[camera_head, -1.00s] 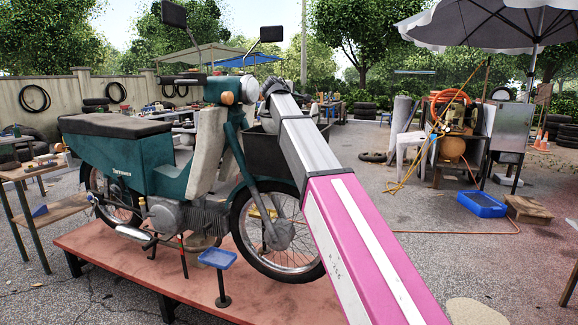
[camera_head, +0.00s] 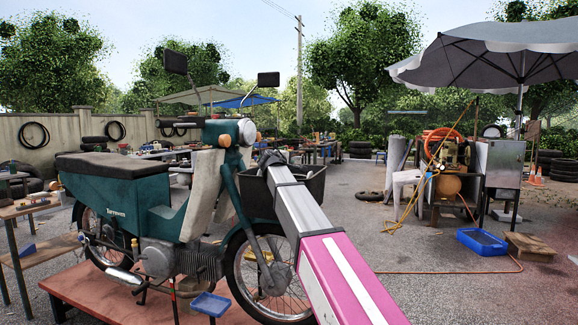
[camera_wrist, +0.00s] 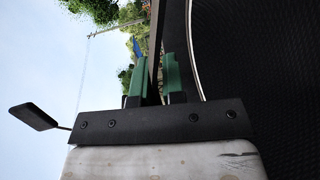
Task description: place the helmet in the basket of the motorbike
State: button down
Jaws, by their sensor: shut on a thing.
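The teal motorbike (camera_head: 118,200) stands on a low red platform. Its black basket (camera_head: 312,183) is at the front, below the headlight (camera_head: 247,132), and my arm crosses in front of it. My gripper (camera_head: 268,158) is at the basket's upper edge. In the wrist view its green fingers (camera_wrist: 156,85) are shut on the edge of the helmet (camera_wrist: 262,75), seen as a large dark textured surface with a pale curved rim. In the head view the helmet is hidden, so I cannot tell whether it touches the basket floor.
A blue tray (camera_head: 482,241) and a compressor cart (camera_head: 447,165) stand to the right. The paved ground between the bike and the cart is mostly clear.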

jog(key=c, duration=1.2)
grip_release()
jog(key=v, duration=1.2)
jog(key=shift+r, duration=0.1)
